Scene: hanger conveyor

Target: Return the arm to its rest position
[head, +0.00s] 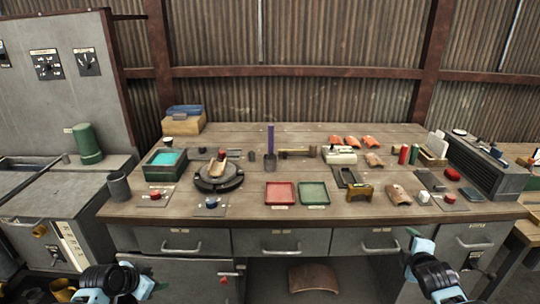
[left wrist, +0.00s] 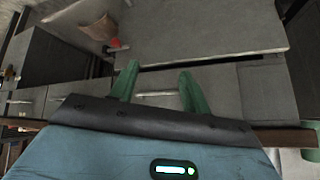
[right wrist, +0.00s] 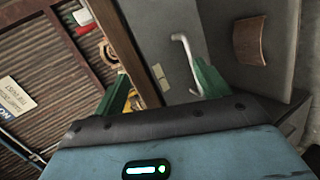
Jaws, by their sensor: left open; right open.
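My left gripper (head: 148,275) is low at the bottom left of the head view, in front of the workbench (head: 345,213) and below its top. In the left wrist view its two green fingers (left wrist: 158,80) are apart with nothing between them. My right gripper (head: 413,243) is at the lower right of the head view, in front of the drawers. In the right wrist view its green fingers (right wrist: 162,88) are spread and empty; a drawer handle (right wrist: 186,62) shows behind them. Neither gripper visibly holds anything.
The bench top carries a round black fixture (head: 219,181), a red tray (head: 281,193), a green tray (head: 314,193) and several small parts. A curved brown panel (head: 313,278) lies beneath the bench. A grey cabinet (head: 60,75) stands left, a vented grey box (head: 487,165) at right.

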